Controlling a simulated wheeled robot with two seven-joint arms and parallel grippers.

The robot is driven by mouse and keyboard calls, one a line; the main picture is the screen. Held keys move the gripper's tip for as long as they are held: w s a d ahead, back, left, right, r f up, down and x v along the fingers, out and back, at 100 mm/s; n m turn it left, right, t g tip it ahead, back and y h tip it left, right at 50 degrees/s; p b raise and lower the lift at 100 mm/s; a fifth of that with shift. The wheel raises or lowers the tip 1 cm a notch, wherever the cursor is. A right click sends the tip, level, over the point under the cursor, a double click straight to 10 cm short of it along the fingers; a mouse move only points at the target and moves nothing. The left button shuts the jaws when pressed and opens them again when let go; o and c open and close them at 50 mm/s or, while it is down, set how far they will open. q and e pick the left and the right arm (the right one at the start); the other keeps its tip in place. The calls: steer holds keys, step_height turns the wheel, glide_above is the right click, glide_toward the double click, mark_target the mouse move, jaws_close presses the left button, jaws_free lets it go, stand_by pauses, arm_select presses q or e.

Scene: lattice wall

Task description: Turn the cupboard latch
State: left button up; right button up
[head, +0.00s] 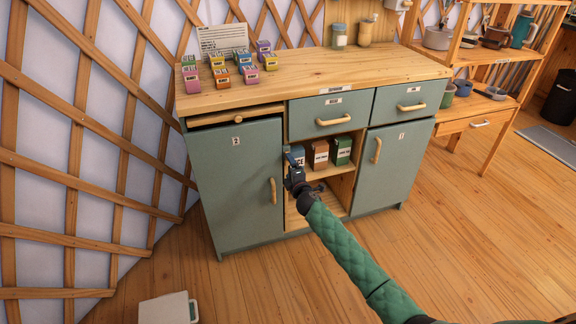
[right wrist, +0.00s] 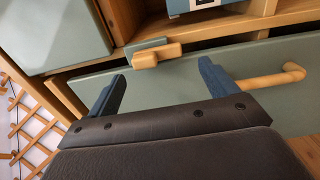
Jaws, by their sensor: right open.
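The cupboard latch shows in the right wrist view as a small wooden turn-piece (right wrist: 157,54) on a grey-green plate, at the edge of the left cupboard door. In the head view my right gripper covers that spot, so I cannot make the latch out there. The left cupboard door (head: 236,190), marked 2, looks closed and has a wooden handle (head: 273,191); the handle also shows in the right wrist view (right wrist: 290,75). My right gripper (head: 290,160) is open and empty. In the right wrist view its fingertips (right wrist: 161,74) stand either side of the latch, apart from it. My left gripper is out of view.
Open shelves with several boxes (head: 319,154) lie just right of the gripper. Two drawers (head: 328,113) and a right door (head: 395,165) are beside them. Small coloured boxes (head: 221,76) stand on the worktop (head: 300,85). A white object (head: 165,308) lies on the floor.

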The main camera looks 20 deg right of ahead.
steer(key=shift+s, duration=2.15)
steer(key=shift+d, duration=0.1)
